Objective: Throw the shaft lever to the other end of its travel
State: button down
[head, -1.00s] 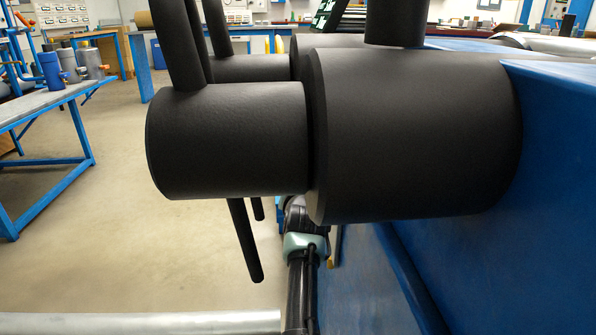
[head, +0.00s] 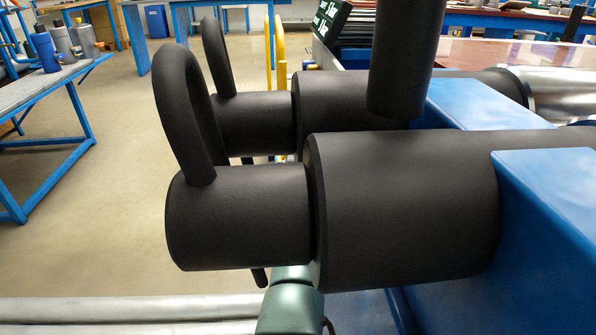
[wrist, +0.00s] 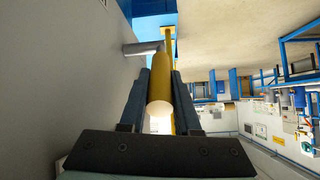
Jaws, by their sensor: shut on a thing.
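In the wrist view, a yellow cylindrical grip (wrist: 160,92) lies between the two dark fingers of my gripper (wrist: 161,90). It looks like the handle of the shaft lever. The fingers are shut on its sides, and its pale round end faces the camera. A short grey rod (wrist: 142,47) shows just left of its far end. How the grip joins the rest of the lever is not clear. In the head view, large black cylinders hide my gripper and the grip; only a part of my arm shows at the bottom.
Black cylinders (head: 405,215) with curved bars (head: 180,110) fill the middle of the head view, beside the blue machine frame (head: 550,205). A blue-framed workbench (head: 60,85) stands at left. Floor (head: 110,205) between is open. A pale wall-like surface (wrist: 65,75) runs along the wrist view's left.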

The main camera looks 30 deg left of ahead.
jog(key=c, duration=0.6)
grip_release()
jog(key=shift+s+d+r+p, duration=0.3)
jog(key=shift+s+r+p, duration=0.15)
jog(key=shift+p, duration=0.5)
jog(key=shift+s+d+f+p, duration=0.1)
jog(key=shift+s+d+p, duration=0.95)
jog(key=shift+s, duration=0.6)
jog(key=shift+s+d+p, duration=0.8)
jog(key=shift+s+d, duration=0.4)
jog(key=shift+s, duration=0.4)
jog(key=shift+s+d+f+p, duration=0.1)
jog(key=shift+s+d+p, duration=0.95)
jog(key=shift+s, duration=0.6)
jog(key=shift+d, duration=0.1)
